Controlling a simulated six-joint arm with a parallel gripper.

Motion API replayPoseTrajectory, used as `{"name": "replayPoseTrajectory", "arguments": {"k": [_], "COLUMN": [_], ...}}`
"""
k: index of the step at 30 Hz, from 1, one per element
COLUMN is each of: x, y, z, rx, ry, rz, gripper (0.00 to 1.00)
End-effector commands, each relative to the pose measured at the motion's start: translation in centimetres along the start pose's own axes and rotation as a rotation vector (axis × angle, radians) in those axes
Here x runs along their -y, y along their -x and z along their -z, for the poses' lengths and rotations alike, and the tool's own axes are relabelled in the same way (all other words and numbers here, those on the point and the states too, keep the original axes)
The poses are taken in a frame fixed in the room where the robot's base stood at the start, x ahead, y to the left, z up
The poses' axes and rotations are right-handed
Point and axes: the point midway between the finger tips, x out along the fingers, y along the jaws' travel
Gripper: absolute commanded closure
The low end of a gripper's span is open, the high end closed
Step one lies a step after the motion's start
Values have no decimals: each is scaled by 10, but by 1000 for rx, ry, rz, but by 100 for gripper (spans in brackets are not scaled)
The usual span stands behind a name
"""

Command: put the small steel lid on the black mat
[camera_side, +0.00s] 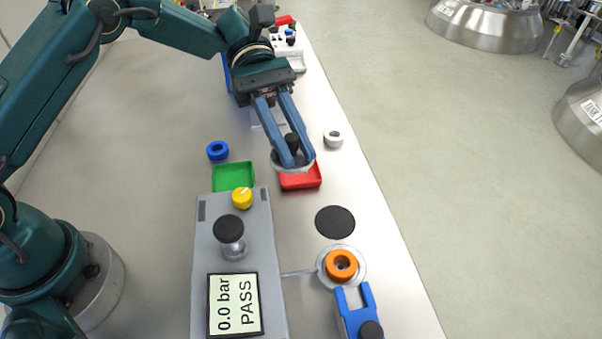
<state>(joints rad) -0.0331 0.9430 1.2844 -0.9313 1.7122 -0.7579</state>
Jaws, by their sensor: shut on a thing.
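The small steel lid (280,160) is a pale metal disc with a dark knob (292,143) on top. My gripper (298,163) is shut on it, with one blue finger on each side, and the fingers hide part of the lid. In the picture the lid overlaps the far part of the red tray (301,181); its height above the tray is hard to tell. The black mat (335,222) is a flat round disc on the white table, bare, nearer the camera and to the right of my gripper.
Below the mat, an orange ring (341,265) sits on a round metal fitting beside a blue clamp (357,306). A grey tester (242,264) reads "0.0 bar PASS". A green tray (233,177), blue ring (217,150) and grey ring (333,139) lie around. The table's right edge is close.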

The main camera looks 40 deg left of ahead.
Motion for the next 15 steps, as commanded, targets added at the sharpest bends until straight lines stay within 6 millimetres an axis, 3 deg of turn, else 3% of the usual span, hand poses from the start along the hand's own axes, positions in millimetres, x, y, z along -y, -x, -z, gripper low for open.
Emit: {"name": "replayPoseTrajectory", "arguments": {"k": [6,9,11,15], "x": [-12,-17,-20,-29], "y": [44,54,52,25], "z": [26,37,42,47], "rx": [5,4,3,3], "ry": [98,134,144,149], "rz": [-235,-314,-336,-339], "gripper": [100,100,100,100]}}
